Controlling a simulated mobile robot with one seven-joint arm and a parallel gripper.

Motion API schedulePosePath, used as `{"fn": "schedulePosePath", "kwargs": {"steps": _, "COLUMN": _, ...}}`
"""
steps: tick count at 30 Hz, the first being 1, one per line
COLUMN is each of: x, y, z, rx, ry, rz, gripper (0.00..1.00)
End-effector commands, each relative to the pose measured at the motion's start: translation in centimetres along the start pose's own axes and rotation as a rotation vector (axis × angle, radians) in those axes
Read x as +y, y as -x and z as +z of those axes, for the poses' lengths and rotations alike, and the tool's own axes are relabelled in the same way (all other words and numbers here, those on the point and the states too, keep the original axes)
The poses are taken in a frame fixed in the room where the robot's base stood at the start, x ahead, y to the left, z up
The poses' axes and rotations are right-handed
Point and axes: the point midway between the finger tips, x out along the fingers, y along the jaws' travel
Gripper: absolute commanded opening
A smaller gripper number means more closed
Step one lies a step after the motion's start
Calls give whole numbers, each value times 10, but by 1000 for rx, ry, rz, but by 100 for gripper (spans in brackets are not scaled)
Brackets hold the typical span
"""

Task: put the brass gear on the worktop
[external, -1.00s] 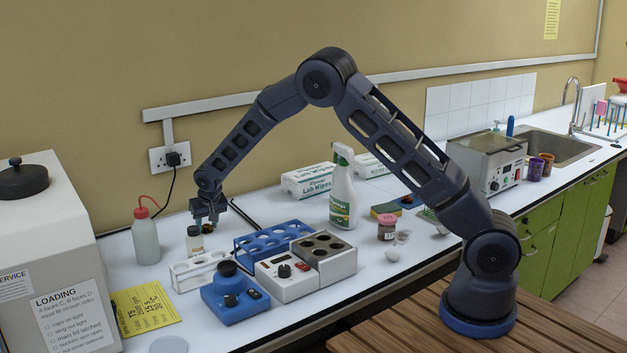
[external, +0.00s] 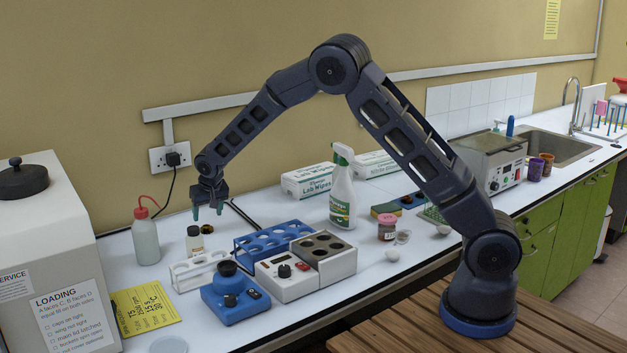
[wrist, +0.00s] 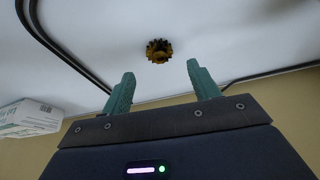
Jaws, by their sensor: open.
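The brass gear (external: 207,229) lies on the white worktop (external: 128,278), just right of a small capped bottle (external: 194,241). In the wrist view the brass gear (wrist: 159,51) shows as a small toothed disc on the bare white surface, beyond and between the fingertips. My gripper (external: 208,213) is open and empty, a little above the gear and apart from it. Its two green fingers are spread wide in the wrist view (wrist: 160,70).
A wash bottle (external: 146,241) stands left of the gear. A white rack (external: 187,275), a blue rack (external: 268,241) and the blue and white bench devices are in front and to the right. A black cable (external: 243,215) runs behind.

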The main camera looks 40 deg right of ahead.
Motion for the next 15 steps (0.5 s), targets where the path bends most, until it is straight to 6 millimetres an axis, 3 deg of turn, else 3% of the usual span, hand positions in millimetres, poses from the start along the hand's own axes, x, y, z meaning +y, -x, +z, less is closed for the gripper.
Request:
{"fn": "schedulePosePath", "kwargs": {"steps": 7, "x": 0, "y": 45, "z": 0, "rx": 1, "ry": 0, "rz": -1, "gripper": 61}}
{"fn": "schedulePosePath", "kwargs": {"steps": 15, "x": 0, "y": 65, "z": 0, "rx": 0, "ry": 1, "rz": 0, "gripper": 61}}
